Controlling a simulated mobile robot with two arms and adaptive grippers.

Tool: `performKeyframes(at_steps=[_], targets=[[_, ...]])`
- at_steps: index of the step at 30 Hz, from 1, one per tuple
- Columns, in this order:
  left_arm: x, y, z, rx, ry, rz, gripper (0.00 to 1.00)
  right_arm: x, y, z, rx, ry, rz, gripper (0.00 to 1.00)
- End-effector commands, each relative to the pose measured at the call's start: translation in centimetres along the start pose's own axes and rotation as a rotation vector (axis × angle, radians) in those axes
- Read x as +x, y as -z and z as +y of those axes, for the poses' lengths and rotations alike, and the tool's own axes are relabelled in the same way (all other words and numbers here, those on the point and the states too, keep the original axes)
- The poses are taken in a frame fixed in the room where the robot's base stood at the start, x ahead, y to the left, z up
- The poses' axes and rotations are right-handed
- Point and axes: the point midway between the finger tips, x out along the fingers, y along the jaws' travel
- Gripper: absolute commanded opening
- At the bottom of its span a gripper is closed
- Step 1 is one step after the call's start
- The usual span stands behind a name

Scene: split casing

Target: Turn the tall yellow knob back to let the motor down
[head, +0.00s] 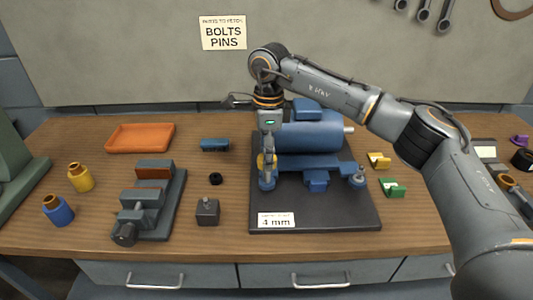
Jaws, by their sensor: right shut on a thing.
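The blue motor (312,137), a cylinder with a pale shaft end at its right, lies on blue supports over a dark base plate (350,212). My right gripper (267,163) reaches straight down at the motor's left end and is shut on the tall yellow knob (261,162). Only a bit of the knob's yellow shows beside the fingers; the rest is hidden. A blue foot (267,183) is below it. Another blue post (357,180) with a grey top stands at the plate's right. My left gripper is out of view.
A vise (150,205), a dark small block (208,211), a black ring (215,178) and a blue block (214,145) are left of the plate. An orange tray (140,138) is behind. Yellow (378,161) and green (393,188) brackets lie right, near my right arm.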

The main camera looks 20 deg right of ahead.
Motion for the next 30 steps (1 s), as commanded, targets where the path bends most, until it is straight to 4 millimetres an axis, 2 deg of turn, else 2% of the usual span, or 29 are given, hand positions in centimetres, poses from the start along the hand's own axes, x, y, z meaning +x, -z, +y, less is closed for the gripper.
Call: performKeyframes(at_steps=[1, 14, 15, 18, 27, 30], targets=[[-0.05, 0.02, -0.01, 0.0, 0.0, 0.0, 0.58, -0.62, 0.0, -0.33, -0.002, 0.014, -0.007, 0.13], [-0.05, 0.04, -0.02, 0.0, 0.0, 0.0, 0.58, -0.64, 0.01, -0.35, -0.009, 0.015, -0.007, 0.13], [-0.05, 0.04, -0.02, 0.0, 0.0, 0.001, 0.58, -0.64, 0.01, -0.35, -0.009, 0.015, -0.007, 0.48], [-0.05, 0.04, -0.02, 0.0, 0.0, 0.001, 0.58, -0.58, 0.01, -0.32, -0.009, 0.013, -0.006, 0.67], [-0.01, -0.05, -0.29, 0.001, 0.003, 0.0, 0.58, -0.29, 0.0, -0.13, -0.011, 0.006, -0.002, 0.67], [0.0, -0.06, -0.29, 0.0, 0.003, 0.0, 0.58, -0.84, -0.01, -0.15, -0.011, 0.006, -0.002, 0.67]])
